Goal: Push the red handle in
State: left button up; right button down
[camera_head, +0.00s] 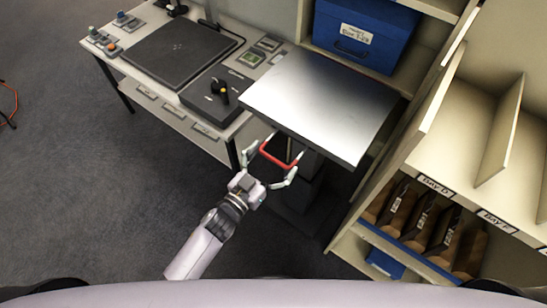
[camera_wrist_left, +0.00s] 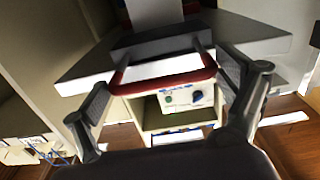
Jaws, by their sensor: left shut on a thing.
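The red handle (camera_head: 273,160) is a U-shaped bar at the near edge of a grey metal platform (camera_head: 318,103). In the left wrist view the handle (camera_wrist_left: 165,83) spans across the picture in front of the platform's underside. My left gripper (camera_head: 270,164) is at the handle, with one finger on each side of it, shut on it across its width. The platform's top is bare. My right gripper is not in view.
A table with a black flat pad (camera_head: 178,55) and a dark device with a knob (camera_head: 218,93) stands left of the platform. A blue box (camera_head: 362,33) sits on a shelf behind. Shelving with brown folders (camera_head: 430,225) is at the right. Open carpet (camera_head: 90,200) lies at the left.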

pick_arm(q)
jog(key=shift+c, duration=1)
jog(key=shift+x, duration=1.4)
jog(key=o, duration=1.4)
jog(key=shift+a+r, duration=0.1)
jog(key=shift+s, duration=0.1)
jog(key=v, duration=1.2)
